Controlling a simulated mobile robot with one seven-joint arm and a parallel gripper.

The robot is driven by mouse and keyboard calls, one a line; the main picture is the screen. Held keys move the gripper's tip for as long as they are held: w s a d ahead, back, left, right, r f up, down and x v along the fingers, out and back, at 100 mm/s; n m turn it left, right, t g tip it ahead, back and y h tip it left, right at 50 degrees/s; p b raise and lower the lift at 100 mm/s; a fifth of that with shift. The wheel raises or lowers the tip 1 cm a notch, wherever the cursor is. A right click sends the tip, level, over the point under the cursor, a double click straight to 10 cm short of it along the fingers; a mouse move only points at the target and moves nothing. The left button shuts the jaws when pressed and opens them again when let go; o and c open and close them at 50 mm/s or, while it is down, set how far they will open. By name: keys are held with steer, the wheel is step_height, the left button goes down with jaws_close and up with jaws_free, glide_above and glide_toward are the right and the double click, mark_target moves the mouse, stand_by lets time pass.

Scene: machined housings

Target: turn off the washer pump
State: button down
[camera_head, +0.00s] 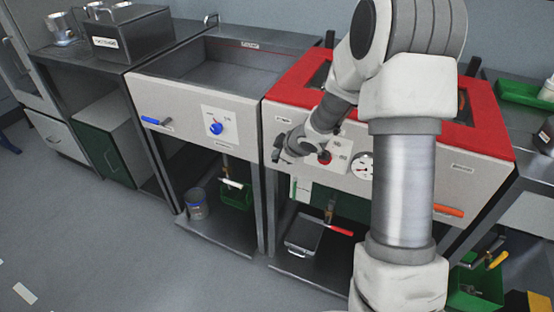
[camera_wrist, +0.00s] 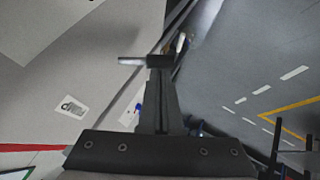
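The washer (camera_head: 485,150) is the bench unit with a red rim and pale front panel. My gripper (camera_head: 283,150) is at the left part of this panel, below a small label (camera_head: 283,120) and left of the red knob (camera_head: 325,157). In the wrist view the PUMP label (camera_wrist: 72,107) is on the pale panel left of my gripper (camera_wrist: 158,75). Its fingers appear together as one dark column. A short bar with a grey left end (camera_wrist: 130,61) and dark right end crosses the fingertips. I cannot tell whether it is held. My arm hides part of the panel.
A sink unit with a blue knob (camera_head: 215,128) and blue handle (camera_head: 156,121) stands to the left. A round gauge (camera_head: 362,166) is right of the red knob. A tray (camera_head: 303,233) and a red-handled valve (camera_head: 341,231) are below.

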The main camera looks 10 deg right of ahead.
steer(key=shift+f+b, duration=0.4)
steer(key=shift+s+d+f, duration=0.1)
steer(key=shift+s+f, duration=0.1)
steer(key=shift+r+p, duration=0.15)
steer(key=shift+p, duration=0.15)
